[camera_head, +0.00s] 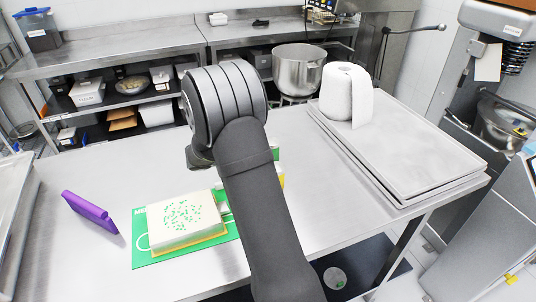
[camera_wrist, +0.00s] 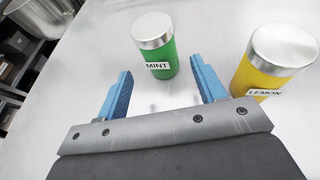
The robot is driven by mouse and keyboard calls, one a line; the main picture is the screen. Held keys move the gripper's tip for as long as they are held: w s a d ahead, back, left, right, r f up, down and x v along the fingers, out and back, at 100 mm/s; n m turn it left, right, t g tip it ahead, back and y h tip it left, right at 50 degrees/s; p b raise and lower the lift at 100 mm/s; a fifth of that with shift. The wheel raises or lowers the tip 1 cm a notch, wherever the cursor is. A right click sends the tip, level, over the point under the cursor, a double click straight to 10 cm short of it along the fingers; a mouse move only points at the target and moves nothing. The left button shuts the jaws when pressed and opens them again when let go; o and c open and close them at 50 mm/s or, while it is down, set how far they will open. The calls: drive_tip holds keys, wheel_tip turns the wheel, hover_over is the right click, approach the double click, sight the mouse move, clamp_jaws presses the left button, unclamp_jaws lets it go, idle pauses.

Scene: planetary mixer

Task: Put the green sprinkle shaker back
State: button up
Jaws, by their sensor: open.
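The green shaker (camera_wrist: 160,58), labelled MINT with a silver lid, stands upright on the steel table. In the wrist view it is just beyond my open fingers, roughly centred between them. My gripper (camera_wrist: 161,68) has two blue fingers spread apart with nothing between them. In the head view my arm hides the gripper, and only a bit of green (camera_head: 275,153) shows at the arm's right edge. A yellow shaker (camera_wrist: 270,68) labelled LEMON stands to the right of the green one, close to my right finger.
A cake (camera_head: 184,236) with green sprinkles sits on a green mat (camera_head: 146,258) left of my arm. A purple object (camera_head: 90,211) lies farther left. Stacked trays (camera_head: 420,155) with a paper roll (camera_head: 346,92) fill the right side. A steel pot (camera_head: 299,72) stands behind.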

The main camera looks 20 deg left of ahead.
drive_tip(key=v, duration=1)
drive_tip(key=shift+s+a+r, duration=0.1)
drive_tip(key=shift+r, duration=0.05)
drive_tip(key=x, duration=1.7)
drive_tip(key=shift+f, duration=0.5)
drive_tip(key=shift+r, duration=0.2)
